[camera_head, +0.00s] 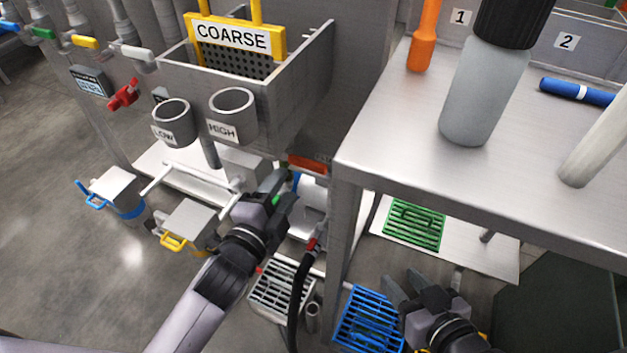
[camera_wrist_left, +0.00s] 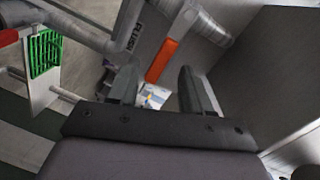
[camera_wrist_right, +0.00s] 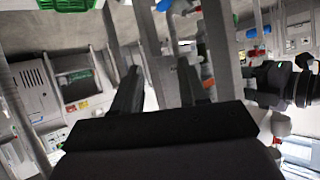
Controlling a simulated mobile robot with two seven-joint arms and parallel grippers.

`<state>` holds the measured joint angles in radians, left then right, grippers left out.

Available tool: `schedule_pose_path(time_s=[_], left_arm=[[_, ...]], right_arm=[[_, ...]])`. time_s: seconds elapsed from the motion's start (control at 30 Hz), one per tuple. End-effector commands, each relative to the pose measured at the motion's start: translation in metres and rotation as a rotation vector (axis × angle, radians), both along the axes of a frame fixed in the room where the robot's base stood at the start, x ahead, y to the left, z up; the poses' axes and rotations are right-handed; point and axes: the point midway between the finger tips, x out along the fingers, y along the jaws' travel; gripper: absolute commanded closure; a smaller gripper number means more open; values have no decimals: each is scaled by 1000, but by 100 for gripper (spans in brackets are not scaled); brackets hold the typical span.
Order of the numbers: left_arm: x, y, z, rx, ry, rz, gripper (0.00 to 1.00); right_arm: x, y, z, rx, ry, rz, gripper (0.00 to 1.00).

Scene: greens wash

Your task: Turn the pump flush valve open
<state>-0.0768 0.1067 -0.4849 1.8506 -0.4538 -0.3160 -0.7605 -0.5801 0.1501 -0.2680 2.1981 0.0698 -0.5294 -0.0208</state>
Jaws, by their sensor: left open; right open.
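The pump flush valve shows as an orange handle (camera_wrist_left: 162,58) beside a grey pipe marked FLUSH in the left wrist view. It is also a small orange bar (camera_head: 307,163) under the steel sink in the head view. My left gripper (camera_head: 282,190) is open and empty, just below the handle in the head view. In the left wrist view its fingers (camera_wrist_left: 160,88) stand apart, with the handle's lower end appearing between the fingertips; I see no grip on it. My right gripper (camera_head: 403,282) is open and empty, low by the table's front, away from the valve.
The steel table (camera_head: 400,150) carries a grey bottle (camera_head: 484,92) and an orange tool (camera_head: 424,40). A COARSE basket (camera_head: 235,38) sits in the sink. A blue grate (camera_head: 368,320) and a green grate (camera_head: 414,224) lie low. A dark hose (camera_head: 299,285) hangs beside my left arm.

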Motion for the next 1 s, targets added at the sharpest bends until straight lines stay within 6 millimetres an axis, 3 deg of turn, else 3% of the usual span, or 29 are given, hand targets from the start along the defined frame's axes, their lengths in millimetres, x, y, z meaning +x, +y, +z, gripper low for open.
schedule_pose_path(time_s=[0.03,0.2,0.47,1.0], left_arm=[[6,-7,-10,48,-50,-17,51],[17,-22,-6,183,-166,-50,51],[27,-32,0,243,-220,-63,51],[83,-55,-1,240,-216,-62,51]], right_arm=[[1,3,-16,5,-6,7,57],[2,9,-25,18,-20,21,57],[4,13,-26,31,-25,29,57],[8,26,-30,118,-23,47,57]])
